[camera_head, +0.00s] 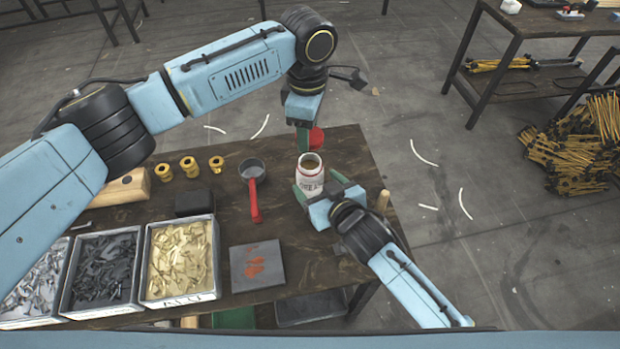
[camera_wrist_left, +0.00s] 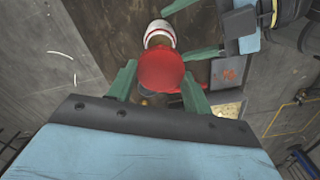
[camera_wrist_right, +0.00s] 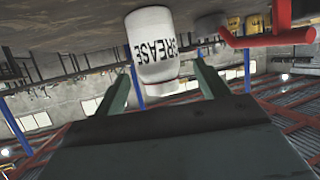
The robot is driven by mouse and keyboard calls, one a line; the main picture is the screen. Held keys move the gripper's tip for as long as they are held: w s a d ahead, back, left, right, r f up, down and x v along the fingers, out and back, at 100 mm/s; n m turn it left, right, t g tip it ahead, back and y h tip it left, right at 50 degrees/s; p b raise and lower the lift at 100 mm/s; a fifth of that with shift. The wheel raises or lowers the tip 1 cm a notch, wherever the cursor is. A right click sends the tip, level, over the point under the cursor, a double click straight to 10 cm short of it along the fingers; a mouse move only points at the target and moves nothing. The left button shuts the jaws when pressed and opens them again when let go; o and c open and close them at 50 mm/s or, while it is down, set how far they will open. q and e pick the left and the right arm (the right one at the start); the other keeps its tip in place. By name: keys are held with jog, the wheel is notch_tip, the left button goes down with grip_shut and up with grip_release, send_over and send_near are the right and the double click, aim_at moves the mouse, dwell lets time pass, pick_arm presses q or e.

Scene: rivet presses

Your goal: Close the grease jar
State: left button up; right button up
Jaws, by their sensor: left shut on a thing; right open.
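The white grease jar (camera_head: 310,183) stands upright and open on the table, brownish inside. In the right wrist view the jar (camera_wrist_right: 153,62), lettered GREASE, appears upside down. My right gripper (camera_head: 318,188) is open, its green fingers on either side of the jar; I cannot tell whether they touch it. My left gripper (camera_head: 309,139) is shut on the red lid (camera_head: 317,138), which is held behind and above the jar, apart from it. In the left wrist view the lid (camera_wrist_left: 162,70) sits between the fingers and hides part of the jar (camera_wrist_left: 160,33).
A grey pan with a red handle (camera_head: 254,205) lies left of the jar on the wooden table (camera_head: 270,150). Further left are yellow bushings (camera_head: 190,167) and bins of rivets (camera_head: 180,262). A grey plate (camera_head: 257,267) lies in front.

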jog(key=x, duration=0.6)
jog(key=shift+w+a+r, duration=0.1)
jog(key=shift+w+a, duration=0.05)
jog(key=shift+w, duration=0.1)
jog(key=c, duration=1.3)
pick_arm(q)
send_over(307, 155)
jog(key=s, duration=0.2)
jog(key=shift+s+f, duration=0.1)
jog(key=shift+f, duration=2.4)
jog(key=shift+f, duration=0.9)
jog(key=shift+f, duration=0.5)
